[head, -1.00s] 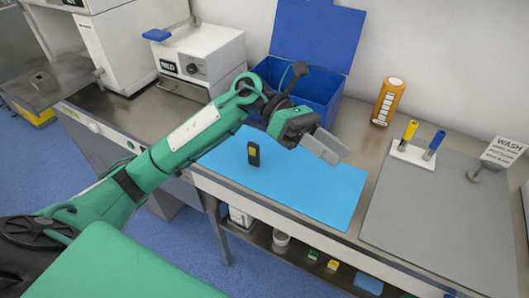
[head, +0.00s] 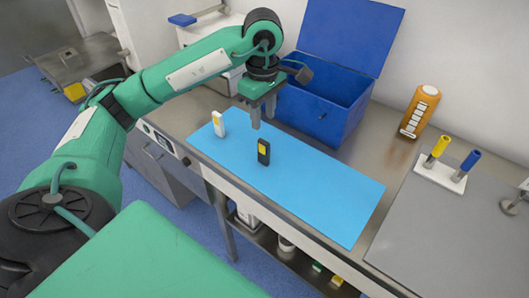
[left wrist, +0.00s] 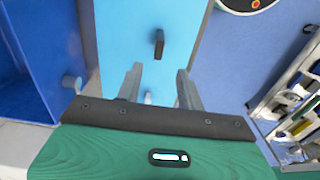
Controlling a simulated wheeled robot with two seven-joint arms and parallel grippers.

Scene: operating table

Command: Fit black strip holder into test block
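A black strip holder (head: 264,152) with a yellow patch stands upright on the blue mat (head: 320,190). It also shows in the left wrist view (left wrist: 158,42), ahead of my fingers. A small white block (head: 219,124) with a yellow patch stands at the mat's far left corner. I cannot tell for sure which thing is the test block. My left gripper (head: 263,121) points down above the mat, near the black strip holder and touching nothing. In the left wrist view its fingers (left wrist: 159,73) are apart and empty. My right gripper is out of view.
An open blue box (head: 325,112) stands behind the mat. To the right are a white stand (head: 439,174) with yellow-topped and blue-topped pieces, an orange bottle (head: 419,111) and a grey board (head: 450,230). The mat's right part is clear.

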